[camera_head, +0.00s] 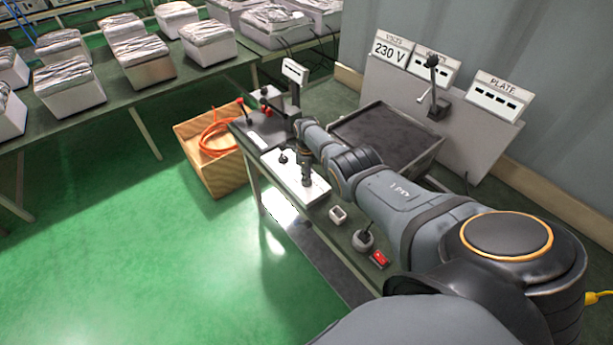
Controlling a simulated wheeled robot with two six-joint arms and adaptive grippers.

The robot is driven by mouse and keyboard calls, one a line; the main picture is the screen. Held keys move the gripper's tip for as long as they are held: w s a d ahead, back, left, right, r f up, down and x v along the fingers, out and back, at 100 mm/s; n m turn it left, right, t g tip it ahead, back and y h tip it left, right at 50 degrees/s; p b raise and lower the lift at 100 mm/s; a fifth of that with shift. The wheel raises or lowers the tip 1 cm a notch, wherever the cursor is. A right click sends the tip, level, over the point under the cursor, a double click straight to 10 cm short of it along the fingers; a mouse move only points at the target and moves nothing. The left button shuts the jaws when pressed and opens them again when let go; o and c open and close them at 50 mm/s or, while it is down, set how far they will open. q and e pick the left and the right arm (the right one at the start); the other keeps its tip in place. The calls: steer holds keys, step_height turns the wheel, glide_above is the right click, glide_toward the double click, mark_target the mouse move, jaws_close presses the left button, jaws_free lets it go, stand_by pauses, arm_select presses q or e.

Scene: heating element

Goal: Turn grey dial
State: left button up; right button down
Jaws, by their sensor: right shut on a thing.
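My right arm reaches in from the lower right across the bench. A small dark knob (283,158) stands on the same panel, just left of the gripper. My left gripper is not in view.
A grey lever (363,239), a red switch (379,259) and a small white block (338,215) sit nearer on the bench. Behind stand a dark tray (385,130) and a board with a "230 V" sign (391,49). A wooden crate (207,165) stands left on open green floor.

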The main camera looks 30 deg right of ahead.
steer(key=c, duration=1.4)
jaws_free()
steer(key=shift+o, duration=0.2)
step_height(320, 180, up, 12)
